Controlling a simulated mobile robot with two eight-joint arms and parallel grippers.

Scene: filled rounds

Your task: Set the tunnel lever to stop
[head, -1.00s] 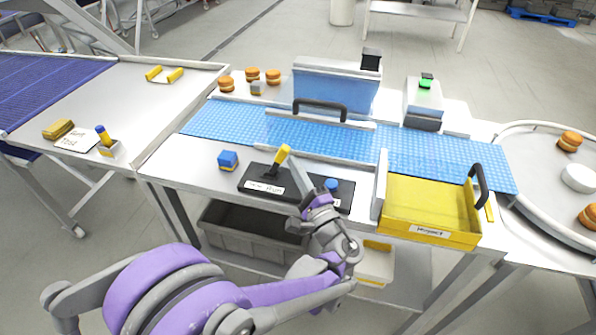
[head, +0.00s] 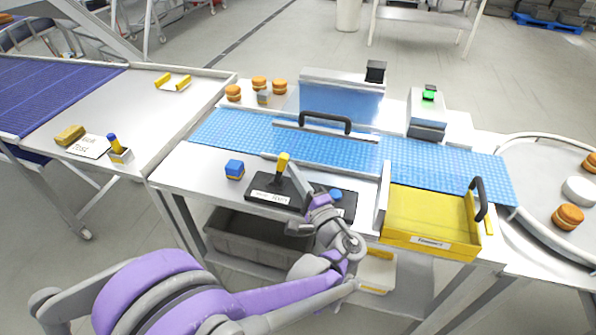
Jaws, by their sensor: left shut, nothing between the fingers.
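The tunnel lever (head: 283,161) has a yellow grip and stands on a black base plate (head: 258,193) at the front of the conveyor table. It is close to upright. The white label on its base is too small to read surely. My left gripper (head: 297,178) is shut and empty, its fingertips just right of the lever shaft. I cannot tell whether they touch it. My left wrist partly hides a second black plate with a blue knob (head: 336,193). My right gripper is not in view.
A blue and yellow cube (head: 234,169) sits left of the lever. A yellow tray (head: 430,222) with a black handle is to the right. The blue belt with its clear tunnel cover (head: 340,100) and black handle (head: 325,122) lies behind. Several burgers (head: 259,83) stand at the back left.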

